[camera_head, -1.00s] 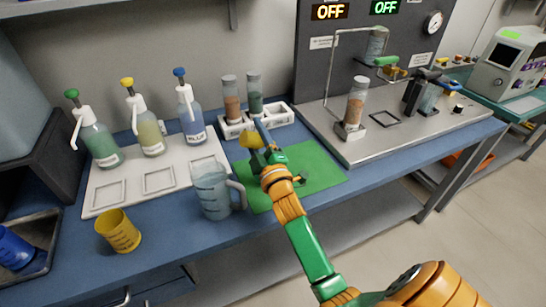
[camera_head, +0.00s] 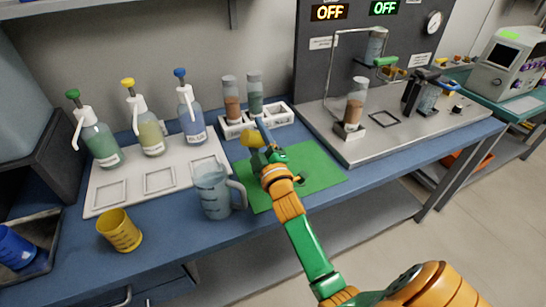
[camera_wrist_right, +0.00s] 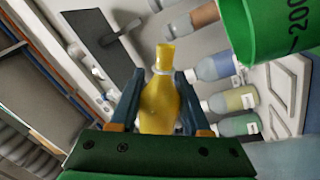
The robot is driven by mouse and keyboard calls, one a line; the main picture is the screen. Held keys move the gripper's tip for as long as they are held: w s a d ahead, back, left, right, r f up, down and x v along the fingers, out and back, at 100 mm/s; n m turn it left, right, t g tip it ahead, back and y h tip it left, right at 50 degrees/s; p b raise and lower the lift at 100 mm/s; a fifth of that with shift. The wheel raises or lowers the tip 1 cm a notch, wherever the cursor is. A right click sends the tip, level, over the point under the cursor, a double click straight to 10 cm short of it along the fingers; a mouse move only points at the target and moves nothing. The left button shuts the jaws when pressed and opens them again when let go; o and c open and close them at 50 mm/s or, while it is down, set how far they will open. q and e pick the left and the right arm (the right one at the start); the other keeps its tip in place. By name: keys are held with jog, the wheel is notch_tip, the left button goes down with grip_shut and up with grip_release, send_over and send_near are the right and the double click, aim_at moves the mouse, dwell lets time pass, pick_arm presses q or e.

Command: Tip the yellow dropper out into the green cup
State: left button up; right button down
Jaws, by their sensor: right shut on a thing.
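My right gripper (camera_head: 262,150) is shut on the yellow dropper (camera_head: 252,139), held in the air over the back left of the green mat. In the right wrist view the dropper (camera_wrist_right: 161,95) lies between the two fingers of the gripper (camera_wrist_right: 159,90), with its narrow end pointing to the picture's top. The green cup (camera_wrist_right: 275,35) shows large at the upper right of the wrist view, apart from the dropper. In the head view the cup is hard to make out against the green mat and behind my arm. My left gripper is out of view.
The green mat (camera_head: 322,172) lies right of a clear jug (camera_head: 212,192). A yellow cup (camera_head: 119,230) stands at the front left. Several pump bottles stand on a white tray (camera_head: 125,180); a white rack (camera_head: 280,115) holds vials behind the gripper.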

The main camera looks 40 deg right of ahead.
jog(key=shift+d+r+m+p, duration=0.15)
jog(key=shift+m+p, duration=0.15)
jog(key=shift+m, duration=0.25)
jog(key=shift+d+r+m+p, duration=0.15)
jog(key=shift+m+p, duration=0.1)
jog(key=shift+m, duration=0.3)
dwell(2.2)
dwell(0.8)
